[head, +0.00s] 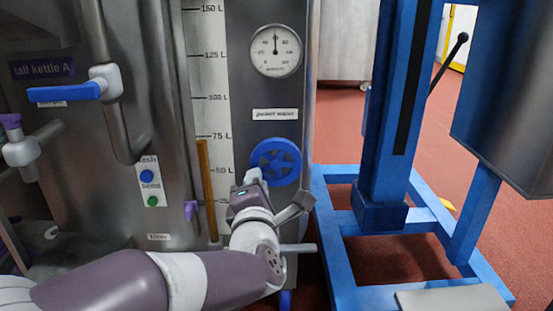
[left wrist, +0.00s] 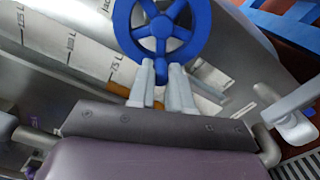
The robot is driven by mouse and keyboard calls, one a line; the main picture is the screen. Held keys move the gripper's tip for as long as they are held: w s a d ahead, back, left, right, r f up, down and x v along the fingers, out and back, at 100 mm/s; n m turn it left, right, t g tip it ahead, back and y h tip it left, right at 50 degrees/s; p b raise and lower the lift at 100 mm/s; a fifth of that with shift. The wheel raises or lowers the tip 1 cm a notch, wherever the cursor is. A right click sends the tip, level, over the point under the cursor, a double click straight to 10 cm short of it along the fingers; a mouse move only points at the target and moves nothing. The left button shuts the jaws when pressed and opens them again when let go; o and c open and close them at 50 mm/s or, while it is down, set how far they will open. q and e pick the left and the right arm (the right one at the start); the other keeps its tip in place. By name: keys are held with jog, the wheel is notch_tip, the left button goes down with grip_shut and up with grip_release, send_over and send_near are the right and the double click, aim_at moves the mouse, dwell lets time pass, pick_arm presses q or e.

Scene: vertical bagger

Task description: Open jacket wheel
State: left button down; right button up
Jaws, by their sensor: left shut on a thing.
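The blue jacket wheel (head: 276,161) is a spoked handwheel on the front of the steel kettle, under a "jacket water" label (head: 275,114). My left gripper (head: 253,177) is at the wheel's lower left edge in the head view. In the left wrist view the wheel (left wrist: 163,30) fills the top middle, and my left gripper's fingers (left wrist: 162,72) reach its lower rim. The gripper is shut on the wheel's rim; the fingers hide part of it. My right gripper is not in view.
A round gauge (head: 276,51) sits above the wheel. A blue-handled valve (head: 75,92) and small buttons (head: 148,175) are at left. A blue steel frame (head: 338,250) stands on the red floor at right. A grey lever (head: 295,207) is close to my wrist.

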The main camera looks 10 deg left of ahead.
aim_at(272, 184)
pick_arm(q)
jog(key=d+n+b, duration=0.1)
jog(key=n+b, duration=0.1)
jog(key=n, duration=0.1)
jog(key=d+f+n+b, duration=0.1)
jog(key=n+b, duration=0.1)
jog(key=n, duration=0.2)
jog(key=w+d+f+n+b, duration=0.1)
jog(key=n+b, duration=0.2)
jog(key=shift+f+n, duration=0.15)
jog(key=shift+n, duration=0.15)
jog(key=shift+s+a, duration=0.1)
jog(key=c, duration=0.9)
grip_release()
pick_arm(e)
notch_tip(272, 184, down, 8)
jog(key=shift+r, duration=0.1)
pick_arm(q)
jog(key=shift+v, duration=2.5)
